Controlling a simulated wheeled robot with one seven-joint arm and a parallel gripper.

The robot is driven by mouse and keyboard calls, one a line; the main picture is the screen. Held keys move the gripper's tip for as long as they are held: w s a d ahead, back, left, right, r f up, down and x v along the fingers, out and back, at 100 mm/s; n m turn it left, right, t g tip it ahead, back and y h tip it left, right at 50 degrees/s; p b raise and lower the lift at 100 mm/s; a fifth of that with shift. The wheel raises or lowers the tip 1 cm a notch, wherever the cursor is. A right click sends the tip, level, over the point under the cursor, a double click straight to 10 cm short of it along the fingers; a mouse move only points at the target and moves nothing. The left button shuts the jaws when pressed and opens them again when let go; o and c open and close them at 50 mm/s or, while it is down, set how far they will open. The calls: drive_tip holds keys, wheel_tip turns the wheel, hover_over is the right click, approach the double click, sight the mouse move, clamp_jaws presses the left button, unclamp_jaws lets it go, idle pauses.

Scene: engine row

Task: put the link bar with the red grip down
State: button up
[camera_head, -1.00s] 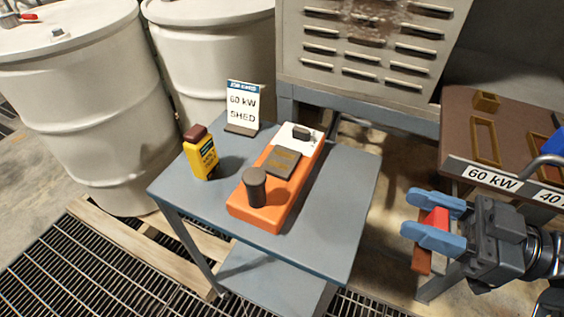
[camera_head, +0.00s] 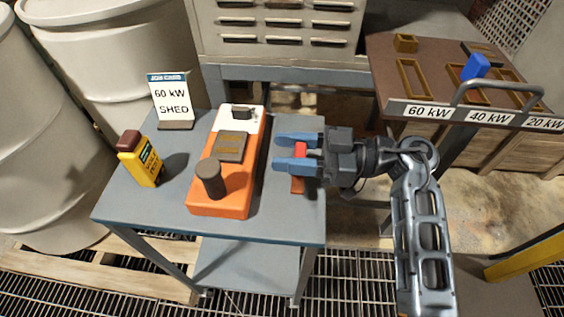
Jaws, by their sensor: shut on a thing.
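The link bar with the red grip (camera_head: 298,184) is in my gripper (camera_head: 278,152) in the head view. My gripper's blue fingers are shut on its red grip (camera_head: 300,150). The bar's copper-brown end shows below the fingers. The bar is over the right part of the grey cart top (camera_head: 270,222), to the right of the orange device. I cannot tell whether the bar touches the top. My fingers hide part of it.
An orange and white device (camera_head: 222,203) stands mid-cart. A yellow bottle (camera_head: 146,165) and a "60 kW SHED" sign (camera_head: 172,102) stand left. A brown rack (camera_head: 385,65) labelled 60, 40 and 20 kW holds a blue-gripped piece (camera_head: 475,66). Drums (camera_head: 105,60) stand behind left.

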drive_tip(key=shift+w+a+f, duration=0.4)
drive_tip(key=shift+w+a, duration=0.05)
drive_tip(key=shift+a, duration=0.2)
drive_tip(key=shift+f, duration=2.05)
drive_tip(key=shift+f, duration=0.1)
drive_tip(key=o, duration=1.2)
drive_tip(key=d+b, duration=0.1)
drive_tip(key=d, duration=1.1)
drive_tip(key=shift+s, duration=0.2)
